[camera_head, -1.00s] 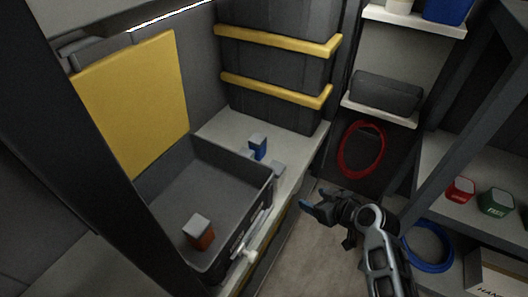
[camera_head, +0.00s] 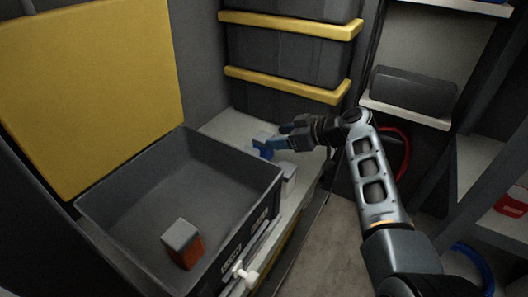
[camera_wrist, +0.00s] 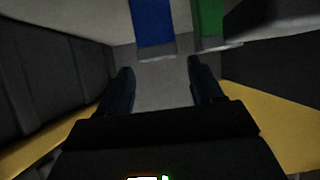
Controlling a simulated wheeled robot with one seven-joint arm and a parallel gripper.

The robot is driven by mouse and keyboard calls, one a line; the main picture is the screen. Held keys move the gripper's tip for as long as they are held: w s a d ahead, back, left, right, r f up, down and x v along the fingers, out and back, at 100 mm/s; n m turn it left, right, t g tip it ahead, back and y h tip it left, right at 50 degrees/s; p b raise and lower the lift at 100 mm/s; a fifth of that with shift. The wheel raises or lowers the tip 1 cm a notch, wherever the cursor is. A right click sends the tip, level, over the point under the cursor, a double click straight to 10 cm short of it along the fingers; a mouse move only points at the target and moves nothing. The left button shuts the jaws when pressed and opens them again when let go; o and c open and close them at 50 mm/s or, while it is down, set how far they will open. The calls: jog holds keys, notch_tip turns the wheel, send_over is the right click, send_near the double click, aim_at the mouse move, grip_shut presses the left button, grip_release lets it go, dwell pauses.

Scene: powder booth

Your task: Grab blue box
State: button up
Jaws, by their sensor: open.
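The blue box (camera_head: 266,152) stands on the pale shelf behind the grey bin, partly hidden by my gripper in the head view. In the wrist view the blue box (camera_wrist: 152,24) is upper centre, just beyond the fingertips, with a grey end face. My gripper (camera_head: 277,136) is open and reaches in from the right at the box. In the wrist view my gripper (camera_wrist: 160,68) has only bare grey surface between its fingers. I cannot tell whether a finger touches the box.
A green box (camera_wrist: 209,20) stands close right of the blue box in the wrist view. The grey bin (camera_head: 235,165) holds a red-orange box (camera_head: 187,251) with a grey top. Stacked dark crates with yellow bands (camera_head: 290,86) stand behind the shelf.

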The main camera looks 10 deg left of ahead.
aim_at(264, 136)
jog(key=b+x, duration=0.3)
jog(key=x, duration=0.4)
jog(key=shift+d+f, duration=0.2)
jog(key=shift+c, duration=0.4)
jog(key=shift+r, duration=0.1)
jog(key=c, duration=0.7)
